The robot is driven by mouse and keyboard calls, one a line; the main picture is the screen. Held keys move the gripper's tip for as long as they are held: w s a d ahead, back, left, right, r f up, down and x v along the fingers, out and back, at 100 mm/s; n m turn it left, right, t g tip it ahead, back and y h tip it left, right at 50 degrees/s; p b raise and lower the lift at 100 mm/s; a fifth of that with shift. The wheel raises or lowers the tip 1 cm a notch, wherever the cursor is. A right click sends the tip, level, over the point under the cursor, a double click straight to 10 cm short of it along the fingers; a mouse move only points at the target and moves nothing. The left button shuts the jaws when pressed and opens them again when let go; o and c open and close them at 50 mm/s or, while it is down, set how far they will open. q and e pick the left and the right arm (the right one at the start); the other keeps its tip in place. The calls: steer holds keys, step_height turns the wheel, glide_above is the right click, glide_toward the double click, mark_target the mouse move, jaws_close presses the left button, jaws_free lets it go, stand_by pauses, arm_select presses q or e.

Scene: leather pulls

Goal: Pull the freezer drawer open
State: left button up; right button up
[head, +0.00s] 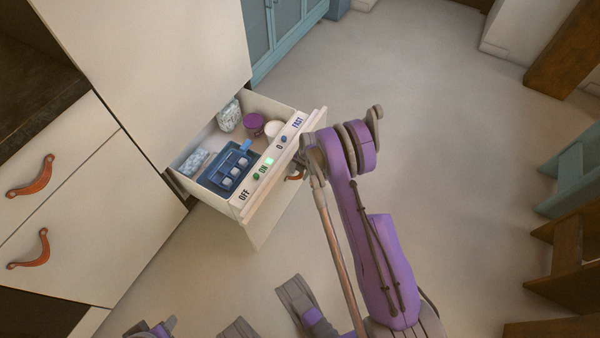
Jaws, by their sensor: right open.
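The freezer drawer (262,222) stands pulled out of the pale cabinet front, its inside showing. On its front's top edge is a strip with OFF, ON and FAST markings and a small green light. My right gripper (303,168) is at the outer face of the drawer front, by the orange-brown leather pull (294,177). The gripper is open; its fingers and most of the pull are hidden behind my wrist and the drawer edge. I cannot tell whether they touch. My left gripper is not in view.
The drawer holds a blue ice tray (222,178), bags (229,115) and tubs (253,124). Closed drawers with leather pulls (30,175) are at left. Teal cabinets (283,30) stand behind; wooden and teal furniture (575,170) is at right. The floor between is clear.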

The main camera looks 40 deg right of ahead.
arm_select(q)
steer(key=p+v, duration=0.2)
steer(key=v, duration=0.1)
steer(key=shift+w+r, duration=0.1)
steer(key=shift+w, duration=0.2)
arm_select(e)
step_height(320, 180, up, 10)
steer(key=s, duration=0.2)
steer(key=shift+d+r, duration=0.2)
steer(key=shift+d, duration=0.2)
